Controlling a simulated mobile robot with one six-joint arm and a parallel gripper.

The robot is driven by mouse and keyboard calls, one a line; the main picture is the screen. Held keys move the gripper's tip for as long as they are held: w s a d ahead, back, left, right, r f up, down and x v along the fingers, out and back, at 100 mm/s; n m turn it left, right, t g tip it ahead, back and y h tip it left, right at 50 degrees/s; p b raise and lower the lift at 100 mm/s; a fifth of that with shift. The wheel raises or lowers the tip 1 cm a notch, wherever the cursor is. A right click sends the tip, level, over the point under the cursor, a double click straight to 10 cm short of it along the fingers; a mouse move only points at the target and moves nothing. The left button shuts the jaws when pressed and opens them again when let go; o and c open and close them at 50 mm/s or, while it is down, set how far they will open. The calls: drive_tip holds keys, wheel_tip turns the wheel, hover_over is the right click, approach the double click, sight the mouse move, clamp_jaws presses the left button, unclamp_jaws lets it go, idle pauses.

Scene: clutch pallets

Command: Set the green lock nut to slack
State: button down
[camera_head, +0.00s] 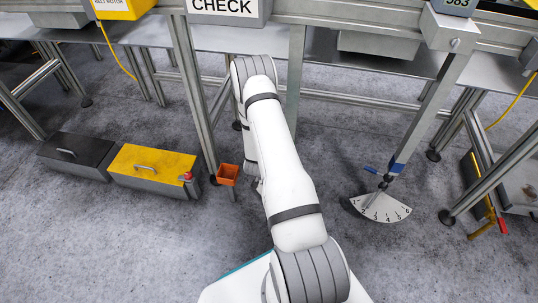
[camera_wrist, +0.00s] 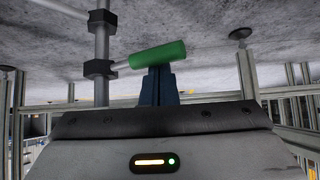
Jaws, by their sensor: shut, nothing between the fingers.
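The green lock nut's grip, a green cylinder (camera_wrist: 166,53), shows in the wrist view at upper middle. It sits on the end of a short pale bar that runs left to a black clamp (camera_wrist: 98,69) on a grey post. My gripper (camera_wrist: 160,72) has its dark blue fingers together, with their tips at the green cylinder's lower edge in the picture. Whether they touch it I cannot tell. Nothing shows between the fingers. In the head view my white arm hides the gripper, and the green part does not show.
In the head view, a numbered dial (camera_head: 381,208) with a blue-handled lever (camera_head: 384,171) stands right of my arm. Metal frame legs stand behind. Grey floor lies open in front.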

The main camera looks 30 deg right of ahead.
drive_tip(key=shift+s+a, duration=0.4)
drive_tip(key=shift+s, duration=0.35)
drive_tip(key=shift+s+f, duration=0.15)
drive_tip(key=shift+s, duration=0.15)
drive_tip(key=s+a+r+p, duration=0.1)
drive_tip(key=s+r+p, duration=0.4)
drive_tip(key=s+r, duration=0.1)
drive_tip(key=shift+s+r, duration=0.2)
drive_tip(key=shift+r, duration=0.5)
drive_tip(key=shift+a, duration=0.1)
